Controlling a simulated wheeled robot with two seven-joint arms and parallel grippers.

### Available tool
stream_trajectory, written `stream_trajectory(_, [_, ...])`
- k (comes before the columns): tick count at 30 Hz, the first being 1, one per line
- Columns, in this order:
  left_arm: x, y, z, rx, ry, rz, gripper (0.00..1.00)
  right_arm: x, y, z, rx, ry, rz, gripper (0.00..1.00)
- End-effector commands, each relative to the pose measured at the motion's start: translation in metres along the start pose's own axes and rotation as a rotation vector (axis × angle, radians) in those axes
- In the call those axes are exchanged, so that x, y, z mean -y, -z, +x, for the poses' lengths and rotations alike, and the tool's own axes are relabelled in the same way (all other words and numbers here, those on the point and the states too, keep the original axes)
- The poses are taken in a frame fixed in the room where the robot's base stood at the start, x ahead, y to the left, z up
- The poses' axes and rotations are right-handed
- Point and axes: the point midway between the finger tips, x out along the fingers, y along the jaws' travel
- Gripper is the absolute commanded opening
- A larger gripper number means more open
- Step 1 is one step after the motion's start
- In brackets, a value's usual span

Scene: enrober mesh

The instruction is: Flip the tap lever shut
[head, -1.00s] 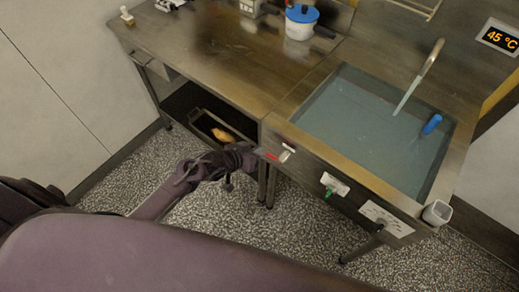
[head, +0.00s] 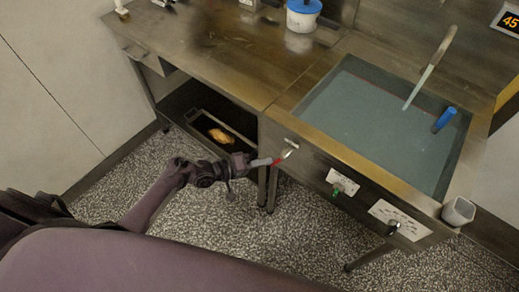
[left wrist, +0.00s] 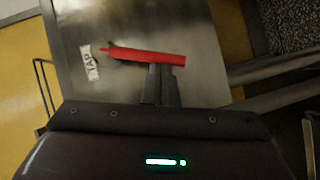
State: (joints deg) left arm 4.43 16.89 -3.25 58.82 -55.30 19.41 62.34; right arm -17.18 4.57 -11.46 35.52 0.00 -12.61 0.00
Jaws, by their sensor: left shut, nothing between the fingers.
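The red tap lever (left wrist: 145,57) lies across the left wrist view, its narrow end close to the white TAP label (left wrist: 90,62) on the metal panel. In the head view, the red lever (head: 279,162) shows small on the sink's front panel, below the label (head: 290,150). My left gripper (head: 270,162) is shut and empty, with its fingertips at the lever. In the left wrist view, the shut fingers (left wrist: 158,72) overlap the lever's edge; I cannot tell whether they touch. A pale stream (head: 417,88) hangs below the spout (head: 443,46). My right gripper is out of view.
The filled sink basin (head: 385,115) holds a blue object (head: 445,119). A green knob (head: 336,192) and a white label plate (head: 400,220) are farther right on the front panel. A tray (head: 221,134) sits on the shelf to the left. The speckled floor in front is clear.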

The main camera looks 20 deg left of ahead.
Motion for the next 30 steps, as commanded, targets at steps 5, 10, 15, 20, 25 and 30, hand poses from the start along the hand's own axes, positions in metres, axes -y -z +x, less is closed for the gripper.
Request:
stream_trajectory(5, [0.008,-0.009,0.007,-0.001,-0.081,-0.120,0.00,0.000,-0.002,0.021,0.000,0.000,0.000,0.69])
stream_trajectory(10, [0.009,-0.016,0.011,-0.001,-0.143,-0.212,0.00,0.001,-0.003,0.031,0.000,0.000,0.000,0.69])
stream_trajectory(15, [0.009,-0.020,0.014,-0.001,-0.184,-0.274,0.00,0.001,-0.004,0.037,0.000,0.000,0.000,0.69])
stream_trajectory(20, [0.008,-0.022,0.015,0.000,-0.207,-0.307,0.00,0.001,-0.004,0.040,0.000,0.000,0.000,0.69])
stream_trajectory(25, [0.007,-0.023,0.016,-0.001,-0.216,-0.320,0.00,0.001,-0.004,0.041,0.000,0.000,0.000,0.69])
stream_trajectory(30, [0.006,-0.023,0.016,-0.001,-0.217,-0.321,0.00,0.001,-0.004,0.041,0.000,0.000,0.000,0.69])
